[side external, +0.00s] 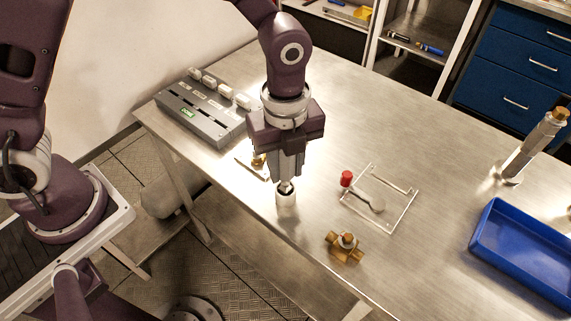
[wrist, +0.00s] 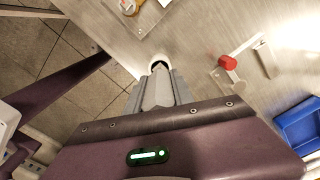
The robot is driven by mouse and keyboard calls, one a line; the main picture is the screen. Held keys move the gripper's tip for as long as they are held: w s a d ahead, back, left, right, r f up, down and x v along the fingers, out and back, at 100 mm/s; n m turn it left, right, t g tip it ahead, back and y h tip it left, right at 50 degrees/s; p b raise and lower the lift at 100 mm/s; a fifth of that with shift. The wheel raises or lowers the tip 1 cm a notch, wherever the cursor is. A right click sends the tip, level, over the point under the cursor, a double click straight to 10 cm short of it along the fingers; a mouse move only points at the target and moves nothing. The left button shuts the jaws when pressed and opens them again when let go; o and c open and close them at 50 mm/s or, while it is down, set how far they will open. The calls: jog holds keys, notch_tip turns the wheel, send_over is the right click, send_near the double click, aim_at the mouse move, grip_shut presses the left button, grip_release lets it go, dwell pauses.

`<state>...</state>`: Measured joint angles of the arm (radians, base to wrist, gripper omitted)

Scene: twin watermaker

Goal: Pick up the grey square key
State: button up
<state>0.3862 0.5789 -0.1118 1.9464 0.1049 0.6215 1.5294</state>
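My gripper (side external: 286,181) points straight down near the front edge of the metal table, left of the middle. Its fingers (wrist: 159,80) look close together in the wrist view. A small pale cylindrical piece (side external: 286,199) is right below the fingertips; in the wrist view its light, round rim with a dark inside (wrist: 158,59) shows just past them. I cannot tell whether this is the grey square key or a holder for it. The fingers hide what is between them, so I cannot tell whether they grip anything. No other clearly grey square key shows.
A clear plate (side external: 398,221) with a red knob (side external: 346,178) lies to the right. A brass fitting (side external: 345,246) is nearer the front edge. A grey box (side external: 200,113) with white knobs stands behind left; a blue tray (side external: 484,237) and metal cylinder (side external: 530,147) are far right.

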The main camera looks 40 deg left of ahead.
grip_shut()
notch_tip(320, 180, up, 10)
jog(key=shift+o, duration=0.5)
grip_release()
grip_shut()
dwell(0.8)
